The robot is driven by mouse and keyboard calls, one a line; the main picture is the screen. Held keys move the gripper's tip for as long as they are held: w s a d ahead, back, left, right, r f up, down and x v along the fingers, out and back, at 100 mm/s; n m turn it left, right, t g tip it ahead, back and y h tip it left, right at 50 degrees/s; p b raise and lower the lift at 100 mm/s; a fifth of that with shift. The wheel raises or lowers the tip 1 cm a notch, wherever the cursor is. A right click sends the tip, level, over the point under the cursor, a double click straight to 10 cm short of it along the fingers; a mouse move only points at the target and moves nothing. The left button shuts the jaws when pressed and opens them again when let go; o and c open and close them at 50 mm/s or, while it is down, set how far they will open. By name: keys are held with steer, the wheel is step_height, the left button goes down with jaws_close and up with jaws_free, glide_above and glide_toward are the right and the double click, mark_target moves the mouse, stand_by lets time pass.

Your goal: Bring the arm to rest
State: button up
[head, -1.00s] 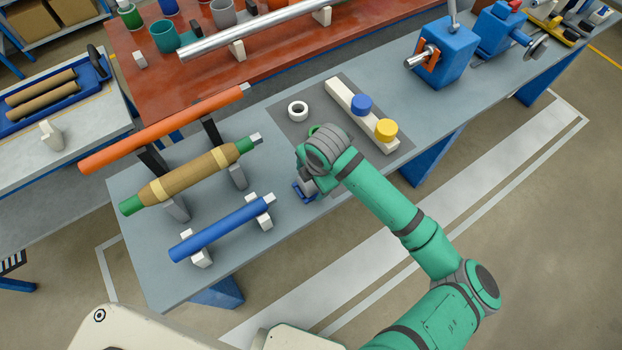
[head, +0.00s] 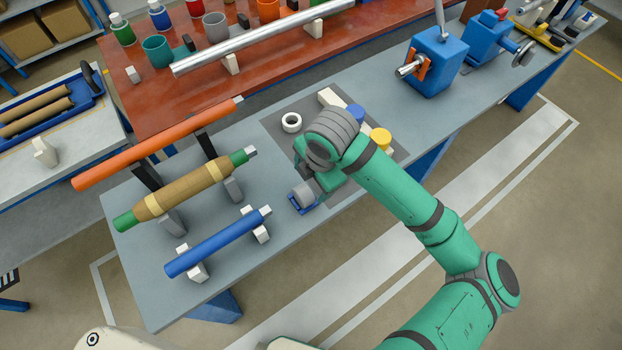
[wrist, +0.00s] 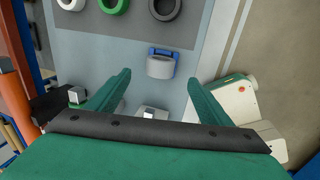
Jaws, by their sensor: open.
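My arm reaches over the grey bench (head: 215,285), with its green wrist above the dark mat (head: 272,124). In the wrist view my gripper (wrist: 158,77) is open, its two green fingers wide apart with nothing held between them. A grey roll in a blue holder (head: 303,197) stands on the bench beside the wrist. It also shows in the wrist view (wrist: 160,65), beyond the fingertips.
A white ring (head: 291,122) lies on the mat; green (wrist: 113,4) and dark (wrist: 165,5) rings show in the wrist view. Left are an orange tube (head: 150,147), a brown-wrapped rod (head: 185,188) and a blue rod (head: 215,244) on supports. A blue machine (head: 433,62) stands behind.

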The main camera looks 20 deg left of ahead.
stand_by(0.3)
steer(key=w+a+r+m+t+y, duration=0.25)
steer(key=a+r+m+y, duration=0.35)
steer(key=a, duration=0.4)
steer(key=w+a+r+m+t+y, duration=0.1)
steer(key=a+r+m+t+y, duration=0.35)
steer(key=a+r, duration=0.4)
steer(key=s+d+f+m+t+h, duration=0.4)
steer(key=s+d+f+m+h, duration=0.1)
steer(key=d+f+m, duration=0.35)
steer(key=s+d+f+m+t+h, duration=0.4)
steer(key=d+f+m, duration=0.4)
steer(key=m, duration=0.1)
steer(key=s+d+f+h, duration=0.1)
steer(key=s+d, duration=0.6)
steer(key=s, duration=0.3)
steer(key=s+d+f+g+h, duration=0.1)
steer(key=s+d+f+h, duration=0.1)
steer(key=s+d, duration=0.4)
steer(key=s, duration=0.5)
steer(key=shift+d+f, duration=0.15)
steer(key=shift+d, duration=0.25)
